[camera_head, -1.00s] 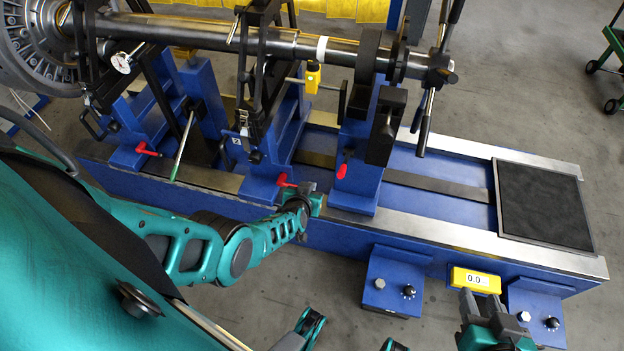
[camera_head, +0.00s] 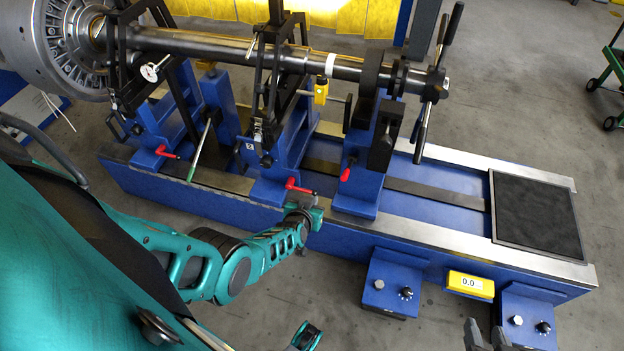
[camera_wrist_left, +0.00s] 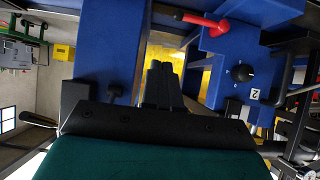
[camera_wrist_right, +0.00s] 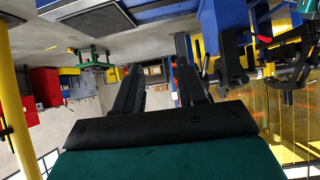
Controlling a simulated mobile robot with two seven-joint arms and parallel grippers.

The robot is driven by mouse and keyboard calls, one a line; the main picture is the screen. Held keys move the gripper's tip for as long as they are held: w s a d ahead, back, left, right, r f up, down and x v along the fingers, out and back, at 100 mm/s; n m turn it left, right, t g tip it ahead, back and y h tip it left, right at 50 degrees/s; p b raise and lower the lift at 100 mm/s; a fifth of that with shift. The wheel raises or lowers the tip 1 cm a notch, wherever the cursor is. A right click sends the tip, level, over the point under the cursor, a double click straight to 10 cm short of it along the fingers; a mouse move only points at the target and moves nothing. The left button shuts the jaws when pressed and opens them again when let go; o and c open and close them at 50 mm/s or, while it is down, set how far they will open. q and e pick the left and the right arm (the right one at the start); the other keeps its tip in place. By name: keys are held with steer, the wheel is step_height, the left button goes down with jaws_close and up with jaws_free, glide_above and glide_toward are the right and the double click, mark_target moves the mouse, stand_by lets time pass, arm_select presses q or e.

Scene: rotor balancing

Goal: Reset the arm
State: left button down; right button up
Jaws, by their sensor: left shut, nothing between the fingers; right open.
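The left arm reaches in from the left in the head view. My left gripper (camera_head: 304,204) is at the front edge of the blue balancing machine, close to a red lever (camera_head: 298,187); whether it touches anything is unclear. In the left wrist view its black fingers (camera_wrist_left: 160,85) are together with nothing between them, near a blue upright and the red-handled lever (camera_wrist_left: 202,20). My right gripper (camera_head: 486,338) is low in the head view, its fingertips in front of the machine. In the right wrist view its fingers (camera_wrist_right: 160,85) are apart and empty.
The long blue machine base (camera_head: 420,262) carries a steel shaft (camera_head: 210,45) with a bladed rotor (camera_head: 65,40) at left. A black mat (camera_head: 537,222) lies at its right end.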

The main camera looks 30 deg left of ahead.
steer(key=shift+w+a+r, duration=0.1)
steer(key=shift+w+r, duration=0.1)
arm_select(q)
steer(key=s+d+r+m+h+p, duration=0.2)
steer(key=s+d+r, duration=0.3)
steer(key=s+r, duration=0.3)
steer(key=s+d+r+m+h+p, duration=0.2)
steer(key=s+d+r, duration=0.4)
steer(key=r, duration=0.8)
steer(key=s+m+p, duration=0.1)
steer(key=s, duration=0.2)
steer(key=shift+m+h+p, duration=0.35)
steer(key=shift+m+h, duration=0.05)
arm_select(e)
steer(key=r, duration=0.1)
steer(key=d+r, duration=0.1)
steer(key=s+d+r, duration=0.1)
steer(key=shift+r+h, duration=0.15)
steer(key=shift+h, duration=0.15)
arm_select(q)
steer(key=shift+s, duration=0.1)
arm_select(e)
steer(key=shift+a, duration=0.2)
